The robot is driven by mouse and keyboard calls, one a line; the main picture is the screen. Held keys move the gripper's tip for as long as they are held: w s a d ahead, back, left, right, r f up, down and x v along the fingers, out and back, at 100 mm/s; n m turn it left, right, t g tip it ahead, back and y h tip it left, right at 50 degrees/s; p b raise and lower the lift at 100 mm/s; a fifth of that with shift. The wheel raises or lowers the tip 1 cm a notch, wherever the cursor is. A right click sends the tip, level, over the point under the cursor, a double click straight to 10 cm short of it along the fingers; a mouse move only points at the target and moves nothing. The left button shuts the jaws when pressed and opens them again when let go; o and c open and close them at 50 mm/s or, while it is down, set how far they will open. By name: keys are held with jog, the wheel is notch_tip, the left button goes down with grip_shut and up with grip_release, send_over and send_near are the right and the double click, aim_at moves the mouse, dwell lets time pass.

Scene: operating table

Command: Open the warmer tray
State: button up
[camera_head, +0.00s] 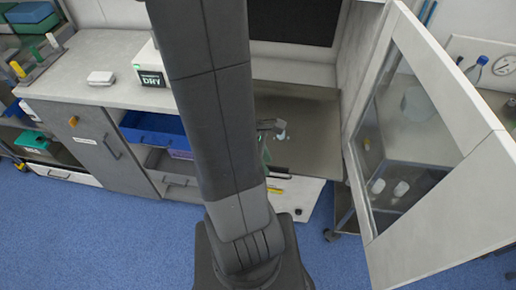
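My dark grey arm runs down the middle of the view and hides much of what lies behind it. A small dark part beside the arm, seemingly my gripper (270,126), shows over a flat grey metal surface (310,115); its fingers are too small and covered to read. This metal surface may be the warmer tray, but I cannot tell for sure. It lies below a dark panel (293,20) and above a white front (300,192). Small pale items (281,131) are near the gripper.
A white-framed glass door (455,195) stands swung open at the right. Blue floor (120,235) is clear at the front left.

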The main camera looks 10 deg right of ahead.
jog(key=p+v, duration=0.2)
jog(key=v, duration=1.1)
jog(key=shift+r+p, duration=0.15)
jog(key=shift+p, duration=0.25)
jog(key=shift+a, duration=0.1)
jog(key=b+x, duration=0.3)
jog(key=x, duration=1.1)
jog(key=shift+w+r, duration=0.1)
jog(key=shift+w, duration=0.15)
jog(key=shift+s, duration=0.1)
